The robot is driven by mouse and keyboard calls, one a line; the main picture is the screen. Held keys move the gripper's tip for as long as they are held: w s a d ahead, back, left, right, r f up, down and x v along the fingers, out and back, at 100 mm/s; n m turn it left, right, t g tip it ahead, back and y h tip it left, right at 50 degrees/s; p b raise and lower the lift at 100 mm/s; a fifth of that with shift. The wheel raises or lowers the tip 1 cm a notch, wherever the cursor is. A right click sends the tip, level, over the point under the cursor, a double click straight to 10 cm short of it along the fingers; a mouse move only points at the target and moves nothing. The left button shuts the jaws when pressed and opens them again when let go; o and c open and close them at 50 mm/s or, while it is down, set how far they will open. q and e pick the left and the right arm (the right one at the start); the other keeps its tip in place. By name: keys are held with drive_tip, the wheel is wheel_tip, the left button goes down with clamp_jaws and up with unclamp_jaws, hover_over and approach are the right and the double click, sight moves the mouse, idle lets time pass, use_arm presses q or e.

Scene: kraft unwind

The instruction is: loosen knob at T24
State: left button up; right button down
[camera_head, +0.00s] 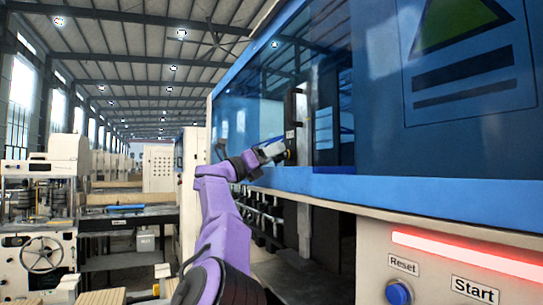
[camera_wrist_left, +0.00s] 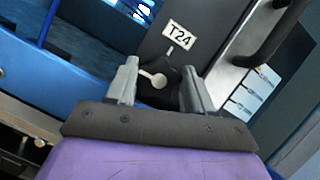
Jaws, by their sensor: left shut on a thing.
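The T24 label (camera_wrist_left: 180,33) is a white plate with black letters on a dark upright panel in the left wrist view. Below it is a dark knob (camera_wrist_left: 172,92) with a pale pointer mark ending in a round spot. My left gripper (camera_wrist_left: 160,88) has its two grey fingers on either side of the knob, shut on it. In the head view, my left gripper (camera_head: 279,151) reaches the dark upright post (camera_head: 290,112) at the machine's opening; the knob is mostly hidden there. My right gripper is not in view.
A large blue-windowed machine (camera_head: 440,150) fills the right side. Its lower panel has a blue Reset button (camera_head: 398,292), a Start label (camera_head: 474,290) and a red light strip (camera_head: 465,256). A dark bar handle (camera_wrist_left: 275,38) stands right of the knob. Another machine with a handwheel (camera_head: 41,254) is at left.

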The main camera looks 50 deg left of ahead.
use_arm(q)
drive_tip(key=n+y, duration=0.1)
drive_tip(key=n, duration=0.2)
drive_tip(key=n+y, duration=0.1)
drive_tip(key=n, duration=0.2)
drive_tip(key=shift+r+g+y, duration=0.1)
drive_tip(key=shift+g+y, duration=0.3)
drive_tip(key=o, duration=1)
drive_tip(key=shift+o, duration=0.2)
